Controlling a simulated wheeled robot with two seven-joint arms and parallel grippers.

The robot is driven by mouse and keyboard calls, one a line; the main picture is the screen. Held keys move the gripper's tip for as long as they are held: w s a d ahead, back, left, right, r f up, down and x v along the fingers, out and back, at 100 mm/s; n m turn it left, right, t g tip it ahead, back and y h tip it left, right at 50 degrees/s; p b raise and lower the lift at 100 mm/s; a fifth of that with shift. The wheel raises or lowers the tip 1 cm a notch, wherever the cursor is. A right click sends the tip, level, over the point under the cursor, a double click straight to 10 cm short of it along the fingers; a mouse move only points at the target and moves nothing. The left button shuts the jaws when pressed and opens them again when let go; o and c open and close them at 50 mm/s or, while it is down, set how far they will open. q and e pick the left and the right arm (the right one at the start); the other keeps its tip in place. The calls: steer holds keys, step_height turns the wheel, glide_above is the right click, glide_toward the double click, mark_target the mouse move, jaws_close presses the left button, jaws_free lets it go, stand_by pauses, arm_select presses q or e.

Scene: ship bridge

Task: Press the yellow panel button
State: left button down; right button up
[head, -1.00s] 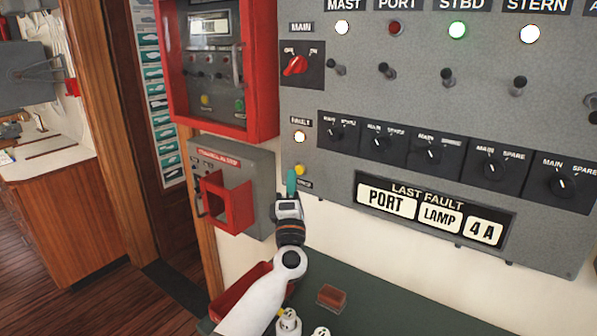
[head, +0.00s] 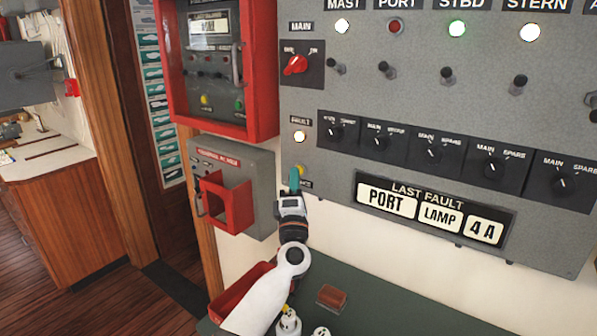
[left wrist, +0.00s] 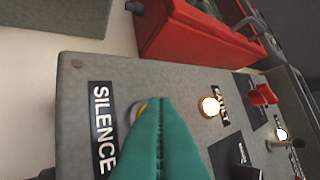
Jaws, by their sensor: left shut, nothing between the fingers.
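The yellow panel button (head: 301,169) sits at the lower left of the grey panel (head: 330,190), below the lit FAULT lamp (head: 300,137). In the left wrist view the yellow button (left wrist: 137,110) shows only as a rim beside the fingers, by the SILENCE label (left wrist: 103,128). My left gripper (head: 294,178) has its teal fingers shut and empty, in front of the button and partly hiding it. In the left wrist view the fingertips (left wrist: 160,102) overlap the button's edge; I cannot tell whether they touch it. My right gripper is not in view.
A red-framed box (head: 272,70) and a grey box with a red guard (head: 232,205) are left of the panel. Toggle switches and several rotary knobs are to the right. Below, a green counter (head: 375,310) holds a red tray (head: 232,292) and a red-brown block (head: 331,297).

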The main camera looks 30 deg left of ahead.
arm_select(q)
steer(key=shift+w, duration=0.2)
stand_by(0.5)
steer(key=shift+s+p, duration=0.45)
steer(key=shift+s, duration=0.4)
steer(key=s, duration=0.1)
steer(key=s+p, duration=0.1)
steer(key=s, duration=0.1)
steer(key=s+p, duration=0.1)
steer(key=s, duration=0.1)
steer(key=shift+a, duration=0.25)
steer(key=shift+f, duration=0.1)
stand_by(0.4)
